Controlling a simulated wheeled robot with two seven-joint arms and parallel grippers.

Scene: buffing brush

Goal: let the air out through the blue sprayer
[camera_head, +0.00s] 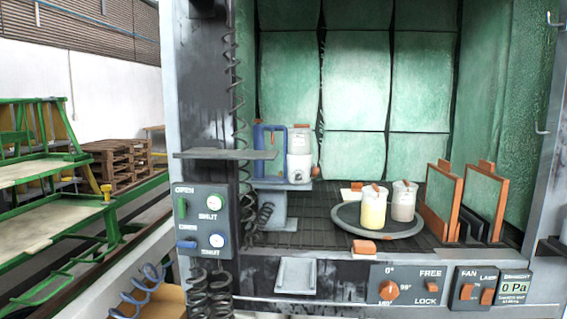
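I cannot clearly make out a blue sprayer. A blue coiled hose or looped part (150,276) shows at the lower left, and its end is unclear. A control panel (208,270) on the left post carries a green lever (182,206) and a blue lever (186,244), with a white round dial beside each and OPEN and SHUT labels. The green lever is upright and the blue lever lies sideways. Dark coiled hoses (197,290) hang below the panel. Neither of my grippers is in view.
A booth holds a round turntable (345,219) with a yellow-filled cup (373,212) and a greyish cup (403,203). Orange-framed panels (440,200) stand right. A blue-framed item (258,150) and a white container (299,166) stand on a pedestal. A bare shelf (225,154) juts left.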

